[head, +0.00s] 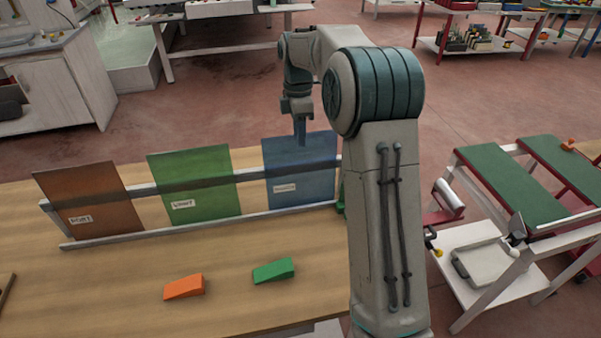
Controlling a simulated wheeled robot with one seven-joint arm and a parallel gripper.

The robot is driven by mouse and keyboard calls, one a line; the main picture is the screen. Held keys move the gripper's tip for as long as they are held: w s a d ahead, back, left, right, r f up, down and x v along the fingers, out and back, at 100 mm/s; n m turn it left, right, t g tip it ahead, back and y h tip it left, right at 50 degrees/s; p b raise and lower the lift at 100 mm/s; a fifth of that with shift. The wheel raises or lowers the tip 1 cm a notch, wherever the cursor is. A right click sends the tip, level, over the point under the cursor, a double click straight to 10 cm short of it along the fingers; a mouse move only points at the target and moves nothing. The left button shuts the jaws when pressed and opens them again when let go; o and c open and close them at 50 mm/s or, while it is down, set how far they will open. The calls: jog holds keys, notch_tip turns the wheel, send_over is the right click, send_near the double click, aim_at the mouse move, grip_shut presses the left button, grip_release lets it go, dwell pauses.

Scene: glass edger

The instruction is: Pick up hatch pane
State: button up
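Three tinted panes stand in a row, leaning in a rack on the wooden table in the head view. The left one is a brown pane (88,195) labelled PORT. The middle one is a green pane (193,170), its label too blurred to read surely. The right one is a blue pane (300,172), with a label too small to read; my arm passes close by its right edge. My gripper (301,138) points down at the top edge of the blue pane, seen edge-on. I cannot tell whether its fingers are apart or touch the pane.
The rack (150,235) has a pale bottom rail and a dark back bar. An orange wedge (184,287) and a green wedge (274,270) lie on the table in front. A frame with green-topped pads (508,182) stands at the right. The table's front left is mostly clear.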

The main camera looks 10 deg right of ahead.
aim_at(300, 150)
jog(key=shift+s+f, duration=0.15)
jog(key=shift+f, duration=0.65)
jog(key=shift+s+f, duration=0.1)
jog(key=shift+f, duration=0.65)
jog(key=shift+c, duration=0.3)
grip_shut()
jog(key=shift+r, duration=0.1)
